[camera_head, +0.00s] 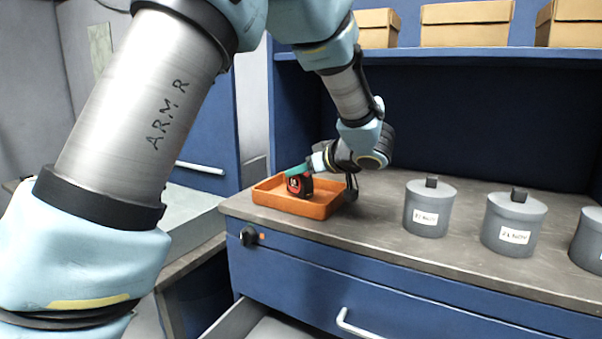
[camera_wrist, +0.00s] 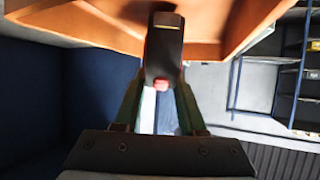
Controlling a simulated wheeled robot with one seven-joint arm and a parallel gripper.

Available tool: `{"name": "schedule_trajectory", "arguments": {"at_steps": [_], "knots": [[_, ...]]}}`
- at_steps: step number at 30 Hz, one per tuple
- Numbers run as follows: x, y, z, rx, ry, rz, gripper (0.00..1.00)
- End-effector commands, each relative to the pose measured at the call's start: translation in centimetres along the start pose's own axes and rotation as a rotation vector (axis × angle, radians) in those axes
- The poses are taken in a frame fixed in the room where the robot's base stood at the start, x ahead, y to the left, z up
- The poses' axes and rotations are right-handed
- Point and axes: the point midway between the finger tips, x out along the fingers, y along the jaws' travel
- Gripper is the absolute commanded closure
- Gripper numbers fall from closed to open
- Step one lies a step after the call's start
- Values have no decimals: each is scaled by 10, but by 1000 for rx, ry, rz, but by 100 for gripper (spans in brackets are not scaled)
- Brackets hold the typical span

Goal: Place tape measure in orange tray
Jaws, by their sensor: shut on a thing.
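The tape measure (camera_head: 300,185), black with a red label, is at the orange tray (camera_head: 322,207), over its left part in the head view. My gripper (camera_head: 297,171) is shut on the tape measure from above and from the right, with green fingers. In the wrist view the tape measure (camera_wrist: 164,48) stands between the green fingers of my gripper (camera_wrist: 160,95), with a red spot at its near end. The orange tray (camera_wrist: 215,40) is behind it there. I cannot tell whether the tape measure touches the tray's floor.
Grey lidded canisters (camera_head: 429,208) stand on the counter (camera_head: 385,235) to the right of the tray. Cardboard boxes (camera_head: 466,24) sit on the blue shelf above. An open drawer (camera_head: 270,325) juts out below the counter. Clear counter lies between tray and canisters.

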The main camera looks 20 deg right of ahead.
Motion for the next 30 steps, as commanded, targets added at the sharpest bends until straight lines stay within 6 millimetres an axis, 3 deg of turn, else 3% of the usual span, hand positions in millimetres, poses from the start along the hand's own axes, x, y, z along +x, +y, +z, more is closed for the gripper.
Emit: {"name": "schedule_trajectory", "arguments": {"at_steps": [14, 15, 23, 30], "knots": [[4, 0, 9, 0, 0, 1, 100], [5, 0, 10, 0, 0, 1, 58], [4, 0, 10, -1, 0, 1, 30], [4, 0, 9, -1, 0, 1, 30]]}}
